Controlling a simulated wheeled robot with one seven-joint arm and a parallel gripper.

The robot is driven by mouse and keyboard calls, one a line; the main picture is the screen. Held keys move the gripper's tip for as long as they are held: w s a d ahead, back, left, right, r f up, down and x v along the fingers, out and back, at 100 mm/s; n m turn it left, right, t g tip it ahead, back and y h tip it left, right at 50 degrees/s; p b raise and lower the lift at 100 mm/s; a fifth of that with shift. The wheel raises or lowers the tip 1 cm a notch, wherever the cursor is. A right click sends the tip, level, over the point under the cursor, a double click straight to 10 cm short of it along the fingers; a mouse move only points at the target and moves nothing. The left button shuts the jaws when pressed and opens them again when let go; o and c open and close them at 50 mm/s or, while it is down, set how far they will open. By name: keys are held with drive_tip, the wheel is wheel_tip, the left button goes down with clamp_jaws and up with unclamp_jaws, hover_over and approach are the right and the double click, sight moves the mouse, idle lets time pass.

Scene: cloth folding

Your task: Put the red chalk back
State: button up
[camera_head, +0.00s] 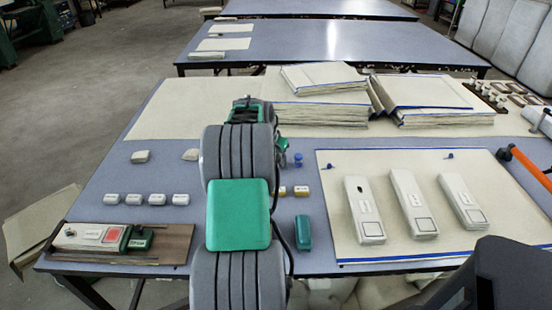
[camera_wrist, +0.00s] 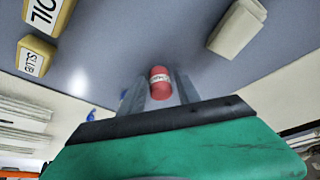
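The red chalk (camera_wrist: 160,83), a short red stick with a white label band, shows in the wrist view between the two fingers of my gripper (camera_wrist: 162,88). The fingers are close on both sides of it and look shut on it. The tabletop lies beyond it, and any gap beneath it is hard to judge. In the head view my own arm hides the gripper and the chalk. No chalk holder is clearly identifiable.
A table (camera_head: 165,245) carries several small labelled blocks (camera_head: 134,199), a brown tray (camera_head: 175,240) with boxes, and a green block (camera_head: 303,232). A cream cloth (camera_head: 335,230) bears three long pale boxes. Folded cloth stacks (camera_head: 320,112) lie behind. A yellow labelled block (camera_wrist: 37,55) is left in the wrist view.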

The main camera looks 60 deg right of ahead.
drive_tip(key=shift+o, duration=0.7)
drive_tip(key=shift+r, duration=0.1)
